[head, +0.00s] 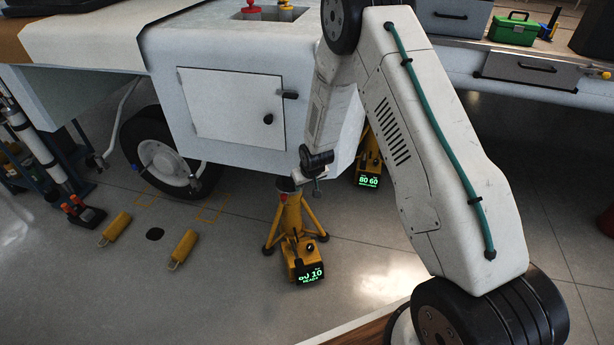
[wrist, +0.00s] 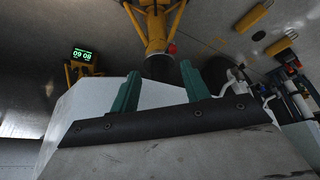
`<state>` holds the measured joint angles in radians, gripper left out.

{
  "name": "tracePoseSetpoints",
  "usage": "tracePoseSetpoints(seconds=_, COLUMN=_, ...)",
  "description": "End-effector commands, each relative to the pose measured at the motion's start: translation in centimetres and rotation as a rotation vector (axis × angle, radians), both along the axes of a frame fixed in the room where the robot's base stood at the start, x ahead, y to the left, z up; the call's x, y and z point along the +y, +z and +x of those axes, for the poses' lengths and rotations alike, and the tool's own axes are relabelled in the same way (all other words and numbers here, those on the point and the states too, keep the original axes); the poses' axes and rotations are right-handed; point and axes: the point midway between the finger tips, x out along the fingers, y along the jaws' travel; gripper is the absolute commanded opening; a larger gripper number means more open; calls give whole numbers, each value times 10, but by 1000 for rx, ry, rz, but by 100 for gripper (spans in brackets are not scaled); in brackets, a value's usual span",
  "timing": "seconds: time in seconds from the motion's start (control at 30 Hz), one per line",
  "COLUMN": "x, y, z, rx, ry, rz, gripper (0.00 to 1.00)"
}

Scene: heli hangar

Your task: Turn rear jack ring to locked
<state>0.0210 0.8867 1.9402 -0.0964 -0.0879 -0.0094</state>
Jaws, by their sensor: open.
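A yellow tripod jack (head: 290,222) stands on the floor by the white cart's lower corner, with a lit green display on its base box. A dark collar (head: 287,184) sits at its top. A second yellow jack (head: 369,160) with a lit display stands farther back, partly hidden by my arm. I cannot tell which one is the rear jack. My gripper (head: 316,172) is close to the near jack's top, on its right. In the wrist view, the teal fingers (wrist: 160,72) are apart, with a dark cylinder (wrist: 160,67) beyond the gap. Contact is not visible. A red knob (wrist: 172,48) shows beside it.
The white cart body (head: 235,100) with a closed door hangs over the jacks. A wheel (head: 160,155) is to the left. A green toolbox (head: 514,28) is on the back right bench. The floor front left is clear.

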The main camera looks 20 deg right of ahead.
Motion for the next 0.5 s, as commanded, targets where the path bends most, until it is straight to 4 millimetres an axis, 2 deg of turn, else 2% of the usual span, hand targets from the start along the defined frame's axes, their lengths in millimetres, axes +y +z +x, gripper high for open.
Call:
tracePoseSetpoints(seconds=0.03, x=0, y=10, z=0, rx=1, ry=-1, rz=-1, gripper=46)
tracePoseSetpoints(seconds=0.2, x=-1, y=31, z=-2, rx=10, ry=-5, rz=-3, gripper=46)
tracePoseSetpoints(seconds=0.5, x=-1, y=41, z=-4, rx=16, ry=-7, rz=-4, gripper=46)
